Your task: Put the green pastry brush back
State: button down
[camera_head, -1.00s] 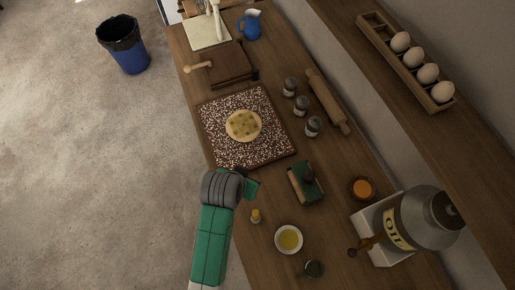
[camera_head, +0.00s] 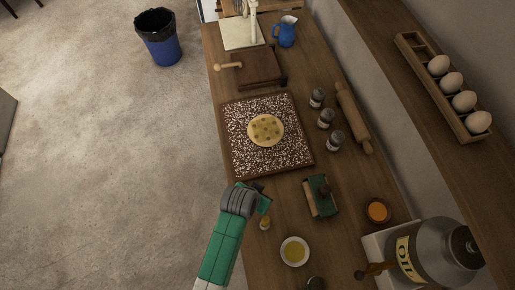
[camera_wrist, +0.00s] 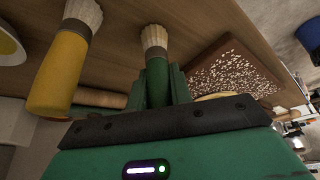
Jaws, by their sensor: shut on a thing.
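The green pastry brush (camera_wrist: 156,80) is between the fingers of my gripper (camera_wrist: 160,88) in the wrist view, its pale bristles pointing away from the palm. My gripper is shut on its green handle. In the head view my gripper (camera_head: 263,203) is over the counter's left edge, just below the speckled board, and the green brush cannot be made out there. A yellow pastry brush (camera_wrist: 57,70) shows close beside the green one in the wrist view. In the head view the small yellow brush (camera_head: 265,224) is just below my gripper.
A speckled board (camera_head: 240,158) with a round of dough (camera_head: 266,130) lies above my gripper. A bowl of yellow liquid (camera_head: 294,251), a green block with a dark knob (camera_head: 316,200), an orange-filled bowl (camera_head: 377,210) and an oil container (camera_head: 428,255) stand around. Open floor is at left.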

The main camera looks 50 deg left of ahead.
jog(key=c, duration=1.3)
grip_release()
jog(key=shift+f, duration=0.1)
jog(key=shift+o, duration=0.2)
jog(key=p+v, duration=0.1)
jog(key=v, duration=1.1)
jog(key=shift+p, duration=0.35)
